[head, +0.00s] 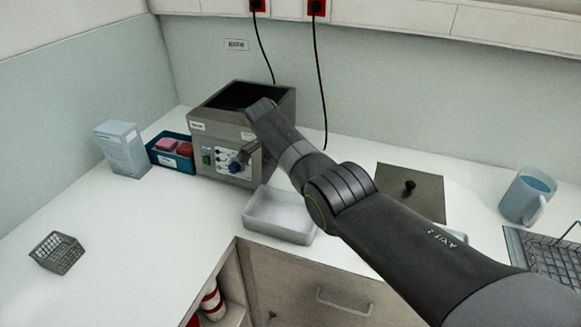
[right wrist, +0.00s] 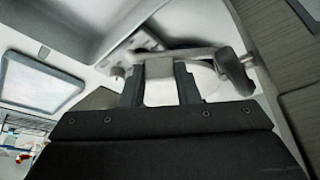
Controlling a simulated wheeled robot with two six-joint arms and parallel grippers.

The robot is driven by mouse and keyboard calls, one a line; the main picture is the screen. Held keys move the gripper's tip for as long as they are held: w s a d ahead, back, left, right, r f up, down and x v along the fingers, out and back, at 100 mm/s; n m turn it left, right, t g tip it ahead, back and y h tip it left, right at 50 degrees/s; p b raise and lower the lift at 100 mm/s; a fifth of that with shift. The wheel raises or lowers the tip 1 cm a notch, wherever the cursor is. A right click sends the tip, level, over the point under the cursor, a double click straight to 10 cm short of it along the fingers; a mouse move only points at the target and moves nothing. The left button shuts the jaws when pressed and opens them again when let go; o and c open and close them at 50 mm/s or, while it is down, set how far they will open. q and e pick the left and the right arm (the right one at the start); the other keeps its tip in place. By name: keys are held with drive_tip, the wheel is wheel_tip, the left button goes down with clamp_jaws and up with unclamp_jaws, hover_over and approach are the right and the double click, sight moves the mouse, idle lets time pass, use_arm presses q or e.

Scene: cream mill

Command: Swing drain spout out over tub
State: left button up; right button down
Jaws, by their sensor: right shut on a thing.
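The grey boxy machine (head: 210,156) with an open dark top stands on the back counter. An empty white tub (head: 280,213) sits in front of it to the right, near the counter's front edge. In the right wrist view my right gripper (right wrist: 159,80) is shut on a pale grey piece, seemingly the drain spout (right wrist: 158,68). A grey bar with a dark grip (right wrist: 236,75) runs across behind the fingers. My left gripper is not in view.
A blue tray (head: 170,155) with pink and red items and a white carton (head: 122,148) stand left of the machine. A wire basket (head: 57,252) sits at far left. A mug (head: 527,195) and a dish rack (head: 548,255) are at right. The left counter is largely clear.

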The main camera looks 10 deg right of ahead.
drive_tip(key=c, duration=1.1)
unclamp_jaws()
drive_tip(key=shift+r, duration=0.15)
drive_tip(key=b+v, duration=0.3)
drive_tip(key=v, duration=1.4)
drive_tip(key=shift+r, duration=0.1)
drive_tip(key=shift+c, duration=0.3)
